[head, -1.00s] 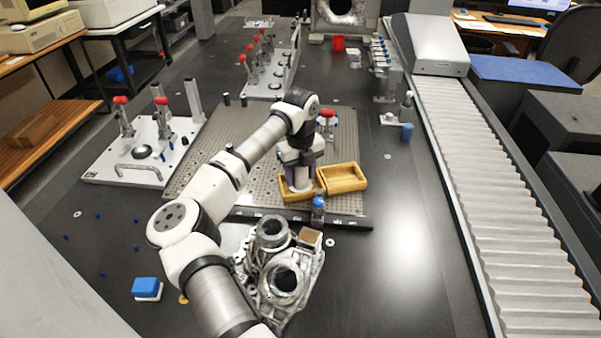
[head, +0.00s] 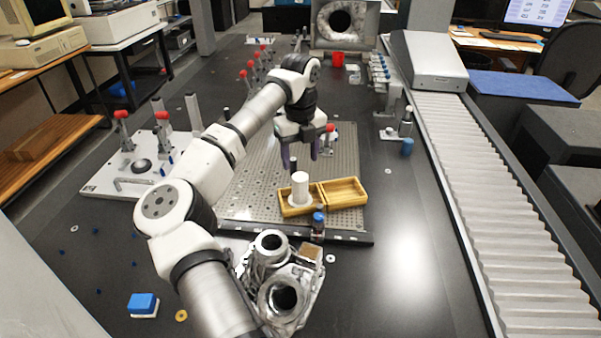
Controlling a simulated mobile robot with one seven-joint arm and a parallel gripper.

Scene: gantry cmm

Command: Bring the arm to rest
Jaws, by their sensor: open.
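My arm reaches from the bottom of the head view up over the perforated metal plate (head: 240,190). My gripper (head: 299,160) hangs above the plate, fingers down, open and with nothing between its fingers. Below it and apart from it, a white cylinder with a wider round base (head: 300,188) stands upright in the left part of an open wooden box (head: 325,206). The right part of the box (head: 343,191) looks empty.
A dark bottle with a blue cap (head: 318,228) stands in front of the box. A metal casting (head: 285,294) lies near my arm. Red-handled clamps (head: 126,135) stand at the left. A ribbed conveyor cover (head: 490,200) runs along the right. The table's right front is clear.

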